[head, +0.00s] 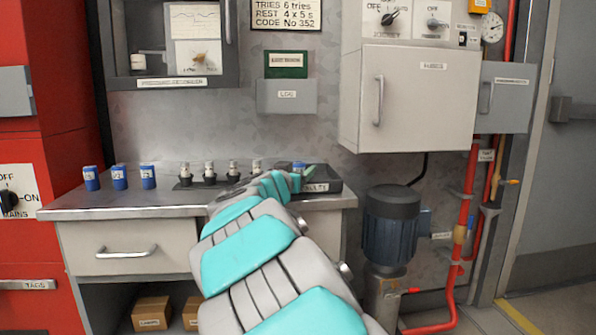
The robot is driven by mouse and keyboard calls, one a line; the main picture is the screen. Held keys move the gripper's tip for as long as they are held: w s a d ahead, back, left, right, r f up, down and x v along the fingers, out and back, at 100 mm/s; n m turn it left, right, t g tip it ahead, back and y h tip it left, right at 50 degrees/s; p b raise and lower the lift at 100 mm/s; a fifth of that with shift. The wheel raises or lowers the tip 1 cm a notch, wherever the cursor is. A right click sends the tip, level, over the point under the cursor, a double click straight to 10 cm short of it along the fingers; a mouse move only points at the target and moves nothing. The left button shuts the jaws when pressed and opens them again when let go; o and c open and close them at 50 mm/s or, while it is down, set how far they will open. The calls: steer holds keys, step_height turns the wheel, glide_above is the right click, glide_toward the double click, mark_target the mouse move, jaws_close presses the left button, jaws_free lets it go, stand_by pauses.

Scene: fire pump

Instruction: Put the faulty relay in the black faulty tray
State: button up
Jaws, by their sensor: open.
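The black tray (328,184) sits at the right end of the bench, with a label on its front that is partly covered. A small blue relay (299,165) shows at the tray, just behind the end of my arm. Its lower part is hidden, so I cannot tell whether it rests on the tray floor. My gripper (303,174) is open at the tray, close to the blue relay; its fingers are mostly hidden by my own wrist. Three other blue relays (119,177) with white labels stand upright in a row at the bench's left.
Several black sockets with pale tops (209,172) stand mid-bench, left of my arm. A grey wall cabinet (408,98) hangs above right. A blue pump motor (391,228) and red pipes (466,210) stand right of the bench. The bench (110,202) front left is clear.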

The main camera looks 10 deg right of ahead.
steer(key=shift+s+a+r, duration=0.1)
steer(key=shift+s+r, duration=0.05)
steer(key=shift+r, duration=0.05)
steer(key=v, duration=1.1)
steer(key=shift+s+p, duration=0.35)
steer(key=shift+p, duration=0.05)
steer(key=shift+a, duration=0.1)
stand_by(2.7)
